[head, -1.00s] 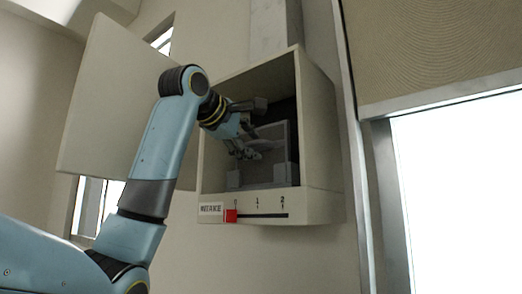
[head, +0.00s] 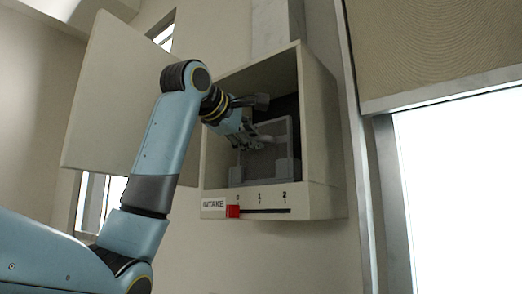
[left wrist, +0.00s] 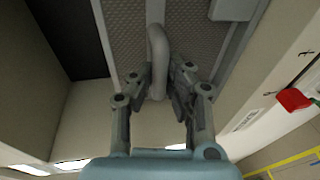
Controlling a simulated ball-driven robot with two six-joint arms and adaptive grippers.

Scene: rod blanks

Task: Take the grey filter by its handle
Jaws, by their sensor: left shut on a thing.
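The grey filter (head: 272,162) is a flat framed panel standing inside the open wall cabinet, and its meshed face fills the top of the left wrist view (left wrist: 199,40). Its pale grey handle (left wrist: 157,45) is a rounded bar on that face. My left gripper (head: 258,143) reaches into the cabinet in front of the filter. In the left wrist view its fingers (left wrist: 160,88) lie on both sides of the handle's lower end and are shut on it. The gripper hides part of the filter in the head view. My right gripper is not in view.
The cabinet (head: 325,150) has its door (head: 105,100) swung open to the left. A red slider (head: 233,211) sits near 0 on the scale below the opening, beside an INTAKE label (head: 213,204). Light grey blocks (head: 287,172) stand at the filter's lower corners.

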